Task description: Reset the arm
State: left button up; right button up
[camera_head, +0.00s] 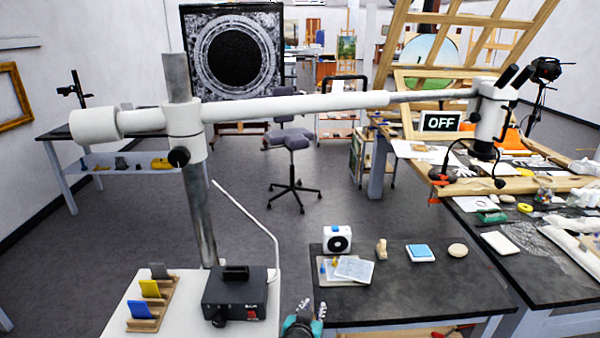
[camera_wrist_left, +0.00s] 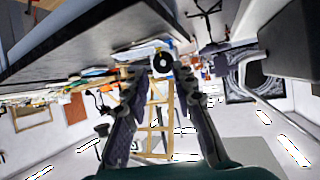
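A white boom arm (camera_head: 290,107) runs across the head view from a grey upright post (camera_head: 200,215). At its right end hangs a white microscope head (camera_head: 490,117), over the workbench by an OFF sign (camera_head: 440,122). My left gripper (camera_head: 304,309) shows at the bottom edge of the head view, between the white cabinet and the dark table. In the left wrist view its two fingers (camera_wrist_left: 160,78) are spread apart with nothing between them. My right gripper is in neither view.
A black control box (camera_head: 236,290) and a wooden rack (camera_head: 153,302) stand on the white cabinet. The dark table (camera_head: 440,290) carries a white box with a round black lens (camera_head: 337,239), cards and small items. The workbench at right is cluttered. Floor beyond is open.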

pick_arm(q)
jog(key=s+a+r+n+g+y, duration=0.1)
jog(key=s+a+r, duration=0.1)
jog(key=s+a, duration=0.35)
jog(key=s+a+r+n+g+y, duration=0.1)
jog(key=s+a+r+y, duration=0.1)
jog(key=a, duration=0.7)
jog(key=s+a+g, duration=0.1)
jog(key=s+a, duration=0.2)
jog(key=s, duration=0.3)
jog(key=s+a+n+g, duration=0.1)
jog(key=s+a+g, duration=0.1)
jog(key=s+a, duration=0.2)
jog(key=s, duration=0.3)
